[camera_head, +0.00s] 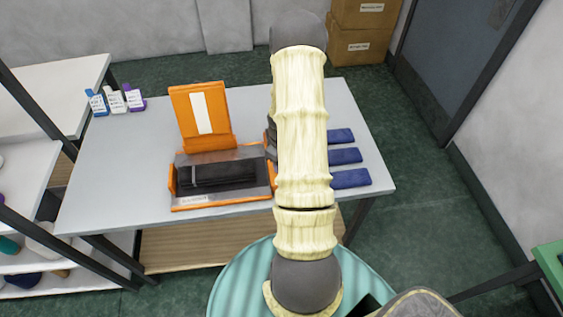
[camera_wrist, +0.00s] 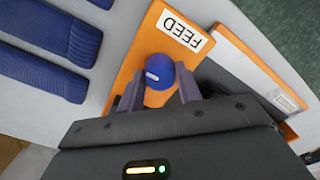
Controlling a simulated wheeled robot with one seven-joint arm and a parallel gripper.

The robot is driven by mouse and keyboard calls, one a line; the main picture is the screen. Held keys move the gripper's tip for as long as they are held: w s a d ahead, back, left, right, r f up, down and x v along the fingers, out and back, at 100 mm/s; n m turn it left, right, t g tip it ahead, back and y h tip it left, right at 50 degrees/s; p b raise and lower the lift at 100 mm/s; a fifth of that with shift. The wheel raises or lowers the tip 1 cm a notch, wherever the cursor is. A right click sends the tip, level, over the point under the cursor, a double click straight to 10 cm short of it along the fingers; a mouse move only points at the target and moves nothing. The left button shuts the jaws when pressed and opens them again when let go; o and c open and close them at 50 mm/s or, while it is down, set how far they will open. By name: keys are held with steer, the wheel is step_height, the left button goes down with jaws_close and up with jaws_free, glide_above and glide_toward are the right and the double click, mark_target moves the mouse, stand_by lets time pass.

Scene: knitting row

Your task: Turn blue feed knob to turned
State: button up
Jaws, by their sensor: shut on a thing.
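The blue feed knob (camera_wrist: 159,74) sits on an orange panel with a white FEED label (camera_wrist: 181,30) in the wrist view. The knob is round with a short white mark on its face. My gripper (camera_wrist: 158,92) has a finger on each side of the knob and is shut on it. In the head view my arm hides the knob and the gripper. The orange machine (camera_head: 202,115) stands on the grey table, with its orange back plate upright and a dark roll in its tray.
Folded blue knit pieces (camera_head: 345,156) lie in a row right of my arm; they also show in the wrist view (camera_wrist: 45,70). Small bottles (camera_head: 115,101) stand at the table's back left. The table's left front (camera_head: 110,200) is clear. Cardboard boxes (camera_head: 360,45) stand behind.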

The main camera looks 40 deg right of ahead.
steer(key=o, duration=1)
steer(key=shift+r, duration=0.1)
step_height(320, 180, up, 17)
steer(key=b, duration=0.2)
steer(key=shift+r+b, duration=0.15)
steer(key=shift+b, duration=0.15)
